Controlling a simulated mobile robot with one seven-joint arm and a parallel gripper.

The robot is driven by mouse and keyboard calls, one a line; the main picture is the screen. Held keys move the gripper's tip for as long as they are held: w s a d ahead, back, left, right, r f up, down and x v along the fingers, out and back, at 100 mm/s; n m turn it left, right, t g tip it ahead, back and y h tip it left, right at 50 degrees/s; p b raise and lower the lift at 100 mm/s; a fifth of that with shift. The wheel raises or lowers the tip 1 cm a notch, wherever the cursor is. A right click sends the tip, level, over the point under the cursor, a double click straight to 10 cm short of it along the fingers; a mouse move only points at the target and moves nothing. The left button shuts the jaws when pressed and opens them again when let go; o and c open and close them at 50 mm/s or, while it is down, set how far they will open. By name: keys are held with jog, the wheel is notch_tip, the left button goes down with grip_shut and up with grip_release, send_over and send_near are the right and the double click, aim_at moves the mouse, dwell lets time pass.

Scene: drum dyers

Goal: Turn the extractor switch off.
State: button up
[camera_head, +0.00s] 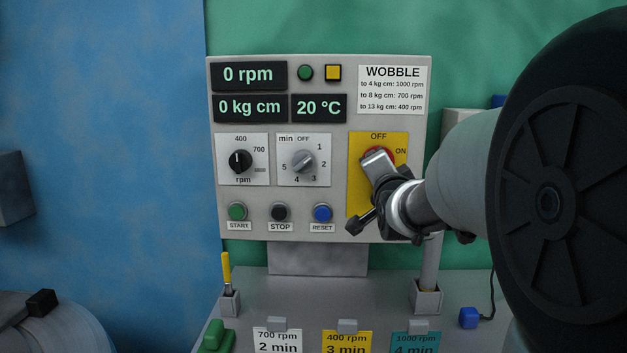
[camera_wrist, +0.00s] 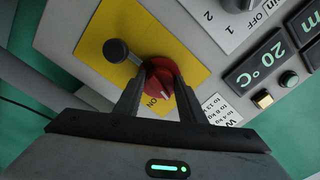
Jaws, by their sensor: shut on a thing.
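The extractor switch is a red knob (camera_wrist: 162,73) on a yellow plate (camera_head: 357,178) at the right of the control panel. The plate is marked OFF at the top and ON at the right. My gripper (camera_wrist: 158,80) is shut on the red knob, one finger on each side. In the head view my gripper (camera_head: 379,161) covers most of the knob, leaving a little red showing. A dark lever with a round end (camera_wrist: 116,51) reaches down and left from the knob area. I cannot tell exactly where the knob points.
The grey panel (camera_head: 319,66) also has an rpm dial (camera_head: 240,162), a minute dial (camera_head: 303,161) and START, STOP and RESET buttons (camera_head: 280,212). The displays read 0 rpm, 0 kg cm and 20 °C. Below, a bench (camera_head: 300,290) carries several labelled cards. My arm fills the right side.

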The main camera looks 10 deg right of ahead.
jog(key=shift+n+b, duration=0.9)
jog(key=shift+n, duration=0.3)
jog(key=shift+r, duration=0.1)
jog(key=o, duration=1)
jog(key=shift+o, duration=0.2)
